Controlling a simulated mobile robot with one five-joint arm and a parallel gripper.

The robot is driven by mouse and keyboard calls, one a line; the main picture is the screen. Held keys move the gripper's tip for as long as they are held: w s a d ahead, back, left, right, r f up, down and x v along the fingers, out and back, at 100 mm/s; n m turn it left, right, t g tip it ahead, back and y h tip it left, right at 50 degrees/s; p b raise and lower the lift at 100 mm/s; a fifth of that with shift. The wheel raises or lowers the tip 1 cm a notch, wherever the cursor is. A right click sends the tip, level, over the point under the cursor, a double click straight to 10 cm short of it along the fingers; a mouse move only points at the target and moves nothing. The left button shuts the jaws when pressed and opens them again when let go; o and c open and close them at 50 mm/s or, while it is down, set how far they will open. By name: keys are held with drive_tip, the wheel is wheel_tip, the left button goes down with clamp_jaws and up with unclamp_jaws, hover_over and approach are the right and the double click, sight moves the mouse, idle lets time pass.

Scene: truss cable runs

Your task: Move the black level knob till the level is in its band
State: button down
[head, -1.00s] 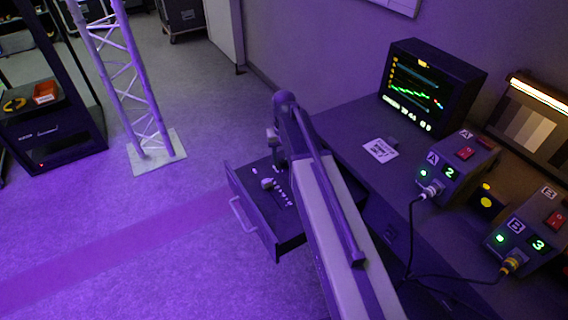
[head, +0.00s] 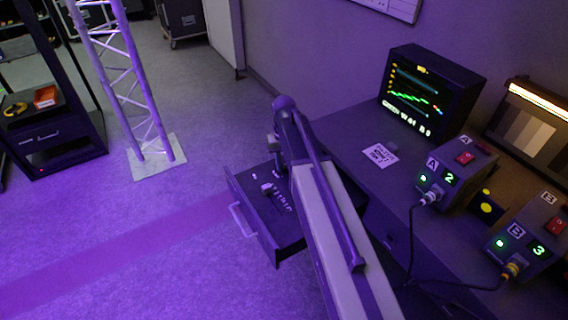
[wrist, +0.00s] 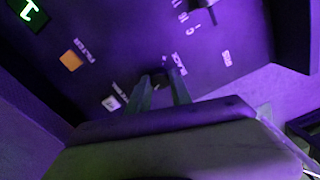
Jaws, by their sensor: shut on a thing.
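In the wrist view my gripper (wrist: 166,92) has its two fingers close together on a small black knob (wrist: 158,76), mostly hidden between and behind the fingertips. White lettering stands beside it on the dark panel, too blurred to read surely. In the head view the panel is in an open drawer (head: 252,222) under the desk, and my arm reaches over it. A monitor (head: 432,90) on the desk shows a green trace and coloured marks. The level and its band are too small to tell apart.
The panel also has an orange button (wrist: 71,60), a pale button (wrist: 110,103), a green-lit display (wrist: 28,12) and another dark control (wrist: 201,4). Boxes A (head: 455,178) and B (head: 530,240) with cables stand on the desk. The floor left of the drawer is clear.

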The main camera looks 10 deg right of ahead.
sight(284, 166)
drive_tip(key=n, duration=0.5)
drive_tip(key=shift+n, duration=0.4)
idle(0.4)
drive_tip(key=c, duration=1.2)
unclamp_jaws()
drive_tip(key=shift+o, duration=0.2)
wheel_tip(284, 166, up, 17)
drive_tip(key=p, duration=1.7)
drive_tip(key=shift+r, duration=0.2)
drive_tip(key=shift+s, duration=0.1)
